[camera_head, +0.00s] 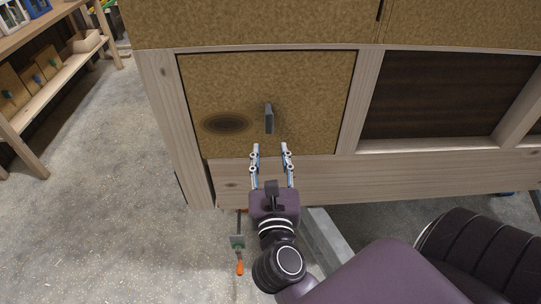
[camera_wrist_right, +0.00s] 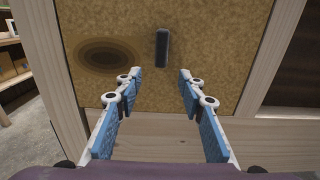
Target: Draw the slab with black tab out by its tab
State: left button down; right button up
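The slab (camera_head: 310,95) is a tan, cork-like panel set in a pale wooden frame, with a dark oval knot on its left part. Its black tab (camera_head: 269,118) stands out upright near the middle. In the right wrist view the tab (camera_wrist_right: 162,47) is ahead of the fingers, near the top. My right gripper (camera_head: 270,147) is open and empty, with its fingertips just below the tab and apart from it. The same gripper (camera_wrist_right: 156,73) shows both blue-padded fingers spread in the wrist view. My left gripper is not in view.
A wooden frame post (camera_head: 362,100) and a dark open bay (camera_head: 440,95) lie right of the slab. A wooden rail (camera_head: 400,180) runs below. An orange-handled tool (camera_head: 239,266) is on the floor. Shelves (camera_head: 50,85) stand at left, with clear concrete floor between.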

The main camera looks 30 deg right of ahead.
aim_at(269, 133)
jog(key=p+x, duration=0.1)
jog(key=x, duration=0.2)
jog(key=p+x, duration=0.1)
jog(key=x, duration=0.2)
jog(key=shift+w+d+r, duration=0.2)
jog(key=shift+w+d, duration=0.05)
jog(key=shift+w, duration=0.05)
jog(key=shift+w+d+f+p, duration=0.1)
jog(key=shift+w+d+p, duration=0.15)
jog(key=shift+w+p, duration=0.15)
grip_shut()
